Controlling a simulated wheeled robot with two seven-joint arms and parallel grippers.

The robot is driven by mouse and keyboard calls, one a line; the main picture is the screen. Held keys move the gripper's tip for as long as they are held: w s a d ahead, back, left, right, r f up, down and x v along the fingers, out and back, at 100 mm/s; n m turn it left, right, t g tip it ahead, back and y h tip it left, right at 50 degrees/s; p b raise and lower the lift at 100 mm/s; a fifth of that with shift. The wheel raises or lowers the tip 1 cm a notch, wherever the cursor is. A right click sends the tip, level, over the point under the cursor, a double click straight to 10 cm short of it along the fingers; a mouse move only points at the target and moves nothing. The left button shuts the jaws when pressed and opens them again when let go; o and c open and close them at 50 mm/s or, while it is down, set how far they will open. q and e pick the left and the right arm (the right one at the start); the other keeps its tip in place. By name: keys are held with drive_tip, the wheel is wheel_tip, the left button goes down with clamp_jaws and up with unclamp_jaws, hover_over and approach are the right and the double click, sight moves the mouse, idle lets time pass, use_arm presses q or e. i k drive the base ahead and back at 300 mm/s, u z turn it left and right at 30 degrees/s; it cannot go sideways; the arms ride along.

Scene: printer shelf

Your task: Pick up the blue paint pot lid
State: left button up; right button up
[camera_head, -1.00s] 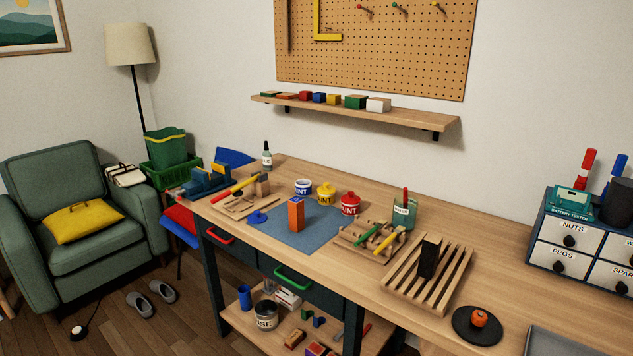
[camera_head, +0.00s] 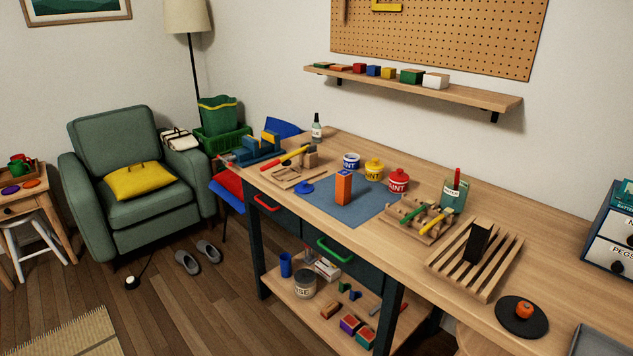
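The blue paint pot lid (camera_head: 304,187) lies on the workbench at the left edge of the blue mat (camera_head: 347,214). It is a flat disc with a small knob on top. A white and blue paint pot (camera_head: 351,162) stands behind the mat; no lid shows on it. A yellow pot (camera_head: 374,170) and a red pot (camera_head: 398,181) stand beside it, both with lids on. An orange block (camera_head: 343,187) stands upright on the mat, right of the blue lid. Neither of my grippers is in view.
A wooden tool rack (camera_head: 292,172) sits left of and behind the lid. A wooden tray with tools (camera_head: 418,220) and a slatted rack (camera_head: 475,258) stand to the right. Drawers with a red handle (camera_head: 264,203) and a green handle (camera_head: 334,251) are below. The floor (camera_head: 200,315) in front is mostly clear.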

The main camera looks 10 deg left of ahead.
sight(303, 188)
drive_tip(key=u, duration=1.05)
drive_tip(key=k, duration=1.3)
drive_tip(key=u, duration=1)
drive_tip(key=i, duration=1.9)
drive_tip(key=z, duration=1)
drive_tip(key=i, duration=1.4)
drive_tip(key=z, duration=1.35)
